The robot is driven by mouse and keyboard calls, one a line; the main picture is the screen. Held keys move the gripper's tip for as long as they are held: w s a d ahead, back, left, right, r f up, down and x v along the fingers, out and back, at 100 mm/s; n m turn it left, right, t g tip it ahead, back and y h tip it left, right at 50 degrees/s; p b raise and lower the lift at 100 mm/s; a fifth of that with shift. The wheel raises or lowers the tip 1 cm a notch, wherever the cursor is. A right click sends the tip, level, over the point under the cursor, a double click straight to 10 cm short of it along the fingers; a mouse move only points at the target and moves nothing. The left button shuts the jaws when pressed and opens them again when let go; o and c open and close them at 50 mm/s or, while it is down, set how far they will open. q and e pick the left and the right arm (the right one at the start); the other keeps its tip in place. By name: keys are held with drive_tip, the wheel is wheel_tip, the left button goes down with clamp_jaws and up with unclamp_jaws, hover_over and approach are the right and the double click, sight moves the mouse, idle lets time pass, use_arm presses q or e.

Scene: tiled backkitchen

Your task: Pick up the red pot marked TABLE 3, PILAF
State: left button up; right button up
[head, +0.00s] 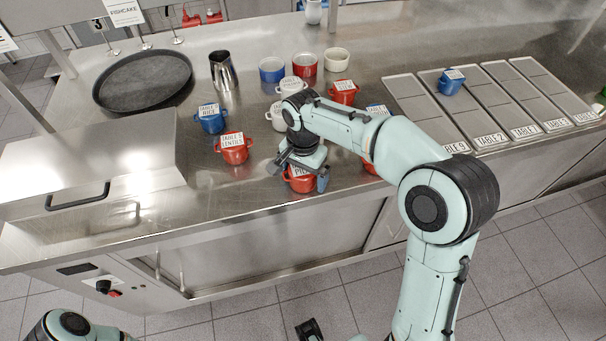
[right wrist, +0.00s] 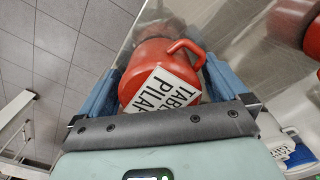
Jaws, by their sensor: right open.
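The red pot marked PILAF (head: 299,185) stands near the front edge of the steel counter (head: 225,205). In the head view my right gripper (head: 301,178) is over it, pointing down, with a finger at each side. In the right wrist view the red pot (right wrist: 150,62) sits between the blue fingers of the right gripper (right wrist: 163,68), which are apart. Its white label reads TABLE and PILAF; the table number is hidden. Its handle points up and right. I cannot tell whether a finger touches it.
Another red pot (head: 369,167) is close on the right, partly behind my arm. Labelled trays (head: 420,105) lie at right; one holds a blue pot (head: 450,86).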

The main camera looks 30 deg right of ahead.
drive_tip(key=c, duration=1.2)
drive_tip(key=shift+r, duration=0.1)
drive_tip(key=shift+c, duration=0.2)
